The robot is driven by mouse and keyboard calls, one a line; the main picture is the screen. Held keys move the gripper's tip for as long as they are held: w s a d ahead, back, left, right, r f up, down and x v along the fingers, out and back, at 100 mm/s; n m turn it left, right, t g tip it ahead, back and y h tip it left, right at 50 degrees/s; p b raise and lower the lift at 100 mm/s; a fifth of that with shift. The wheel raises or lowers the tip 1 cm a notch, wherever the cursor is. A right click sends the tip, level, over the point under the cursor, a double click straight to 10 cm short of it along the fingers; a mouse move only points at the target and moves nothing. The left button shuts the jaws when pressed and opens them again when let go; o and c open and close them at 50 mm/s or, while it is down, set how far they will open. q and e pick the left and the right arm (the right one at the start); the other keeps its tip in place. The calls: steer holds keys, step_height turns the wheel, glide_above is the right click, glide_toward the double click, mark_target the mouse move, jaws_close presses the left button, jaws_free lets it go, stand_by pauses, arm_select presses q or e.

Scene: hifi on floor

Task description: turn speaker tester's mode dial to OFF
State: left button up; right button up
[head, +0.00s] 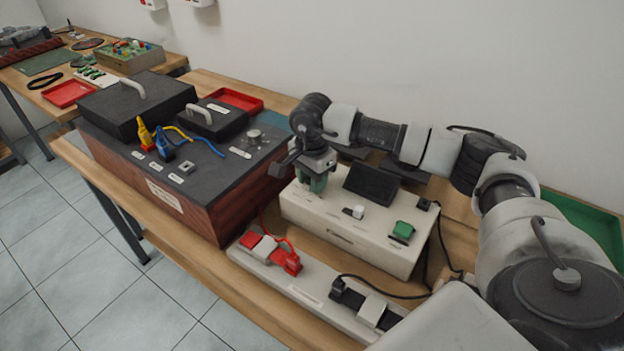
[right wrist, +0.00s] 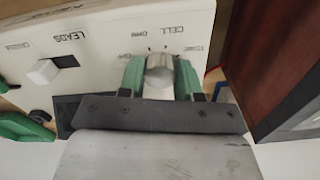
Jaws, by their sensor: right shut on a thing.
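The speaker tester (head: 335,222) is a cream box with a dark tilted display (head: 372,185). My right gripper (head: 313,184) points down at the far left part of its top and hides the dial in the head view. In the right wrist view the mode dial (right wrist: 159,70) is a silver round knob with upside-down labels around it, "CELL" and "OHMS" among them. The green fingers of my right gripper (right wrist: 161,78) are shut on the dial, one on each side. I cannot tell which mark the dial points to. My left gripper is not in view.
A white LEADS switch (right wrist: 43,72) and a green switch (head: 402,230) are on the tester. A power strip (head: 305,289) with a red plug (head: 287,262) lies in front. A dark-topped wooden box (head: 210,205) stands close on the left. The wall is behind.

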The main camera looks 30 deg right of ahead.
steer(key=o, duration=0.9)
step_height(320, 180, up, 11)
steer(key=shift+f, duration=0.1)
stand_by(0.5)
